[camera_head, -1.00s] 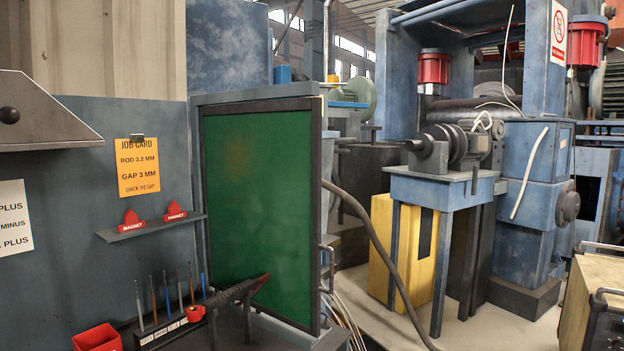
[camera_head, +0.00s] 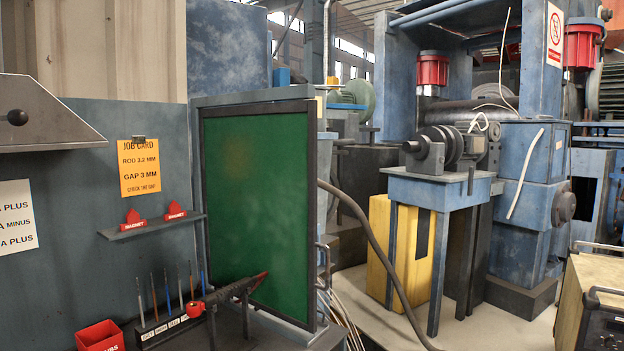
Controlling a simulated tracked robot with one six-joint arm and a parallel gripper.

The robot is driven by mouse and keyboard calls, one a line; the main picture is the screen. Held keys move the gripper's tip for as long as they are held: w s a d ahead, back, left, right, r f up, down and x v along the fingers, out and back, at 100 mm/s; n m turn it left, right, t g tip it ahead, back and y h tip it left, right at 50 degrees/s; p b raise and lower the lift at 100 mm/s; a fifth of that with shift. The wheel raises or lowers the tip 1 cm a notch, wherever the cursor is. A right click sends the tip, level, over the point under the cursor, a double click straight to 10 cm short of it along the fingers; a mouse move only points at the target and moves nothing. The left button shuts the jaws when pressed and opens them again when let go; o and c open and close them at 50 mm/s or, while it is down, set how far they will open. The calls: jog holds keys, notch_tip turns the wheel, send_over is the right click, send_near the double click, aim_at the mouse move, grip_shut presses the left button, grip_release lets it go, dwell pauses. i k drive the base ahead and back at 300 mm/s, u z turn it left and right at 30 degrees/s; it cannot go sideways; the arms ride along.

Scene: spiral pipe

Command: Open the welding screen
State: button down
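The welding screen (camera_head: 262,200) is a green panel in a dark frame, standing upright in the middle-left of the head view. It sits against a blue-grey frame (camera_head: 255,96) and looks closed, or nearly so. A dark bar handle (camera_head: 324,264) stands out at the lower right edge of the screen. My gripper is not in view, and nothing touches the screen's handle.
A bench on the left holds a red box (camera_head: 100,337), a rod rack (camera_head: 172,327) and a dark tool with a red tip (camera_head: 235,290) before the screen's lower part. A hose (camera_head: 372,240) hangs right of the screen. A blue machine stand (camera_head: 440,190) and tan cabinet (camera_head: 590,300) stand farther right.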

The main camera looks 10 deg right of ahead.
aim_at(259, 162)
jog(key=z, duration=0.05)
jog(key=i, duration=1)
jog(key=u, duration=2.5)
jog(key=k, duration=0.7)
